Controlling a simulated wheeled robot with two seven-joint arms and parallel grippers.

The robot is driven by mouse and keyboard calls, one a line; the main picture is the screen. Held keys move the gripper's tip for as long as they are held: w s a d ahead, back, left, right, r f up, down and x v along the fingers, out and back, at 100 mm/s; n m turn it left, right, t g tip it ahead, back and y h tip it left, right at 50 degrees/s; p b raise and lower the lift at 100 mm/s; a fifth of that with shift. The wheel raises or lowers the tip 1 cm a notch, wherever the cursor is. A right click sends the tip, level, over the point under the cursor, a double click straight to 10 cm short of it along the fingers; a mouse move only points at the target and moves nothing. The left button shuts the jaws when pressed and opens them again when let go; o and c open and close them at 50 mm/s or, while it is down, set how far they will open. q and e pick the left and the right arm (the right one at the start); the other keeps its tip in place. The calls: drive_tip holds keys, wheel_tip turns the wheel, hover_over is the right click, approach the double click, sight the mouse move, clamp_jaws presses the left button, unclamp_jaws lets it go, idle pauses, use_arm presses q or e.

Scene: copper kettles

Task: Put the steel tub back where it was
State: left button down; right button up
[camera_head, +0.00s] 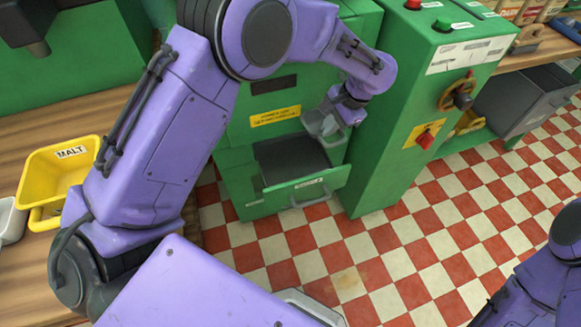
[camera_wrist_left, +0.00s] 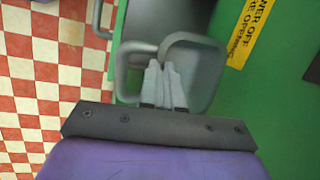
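The steel tub (camera_head: 320,123) is a small grey vessel with rounded corners, above the open drawer of the green cabinet in the head view. The same gripper (camera_head: 336,108) reaches down from above in the head view. The open drawer (camera_head: 305,186) has a dark inside and a bar handle. My right gripper is out of view.
A green control cabinet (camera_head: 400,150) with a red switch stands close to the right of the drawer. A yellow MALT bin (camera_head: 33,165) and a pale container (camera_head: 10,222) are on the wooden counter at left. The checkered floor (camera_head: 400,255) in front is clear.

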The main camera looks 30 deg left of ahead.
use_arm(q)
drive_tip(key=shift+m, duration=0.6)
drive_tip(key=f, duration=0.1)
drive_tip(key=a+f+b, duration=0.1)
drive_tip(key=w+a+f, duration=0.1)
drive_tip(key=shift+f+b, duration=0.35)
drive_tip(key=shift+f, duration=0.05)
wheel_tip(320, 180, down, 13)
drive_tip(key=shift+r+b, duration=0.15)
drive_tip(key=shift+b, duration=0.75)
drive_tip(key=a, duration=0.3)
drive_tip(key=shift+s+a+f, duration=0.1)
drive_tip(key=shift+s+f, duration=0.15)
drive_tip(key=shift+f, duration=0.05)
drive_tip(key=shift+s+a, duration=0.1)
drive_tip(key=shift+a, duration=0.25)
drive_tip(key=a, duration=0.2)
drive_tip(key=a+f, duration=0.1)
drive_tip(key=a, duration=0.1)
drive_tip(key=shift+s+f, duration=0.1)
drive_tip(key=shift+s, duration=0.25)
drive_tip(key=shift+w+d, duration=0.1)
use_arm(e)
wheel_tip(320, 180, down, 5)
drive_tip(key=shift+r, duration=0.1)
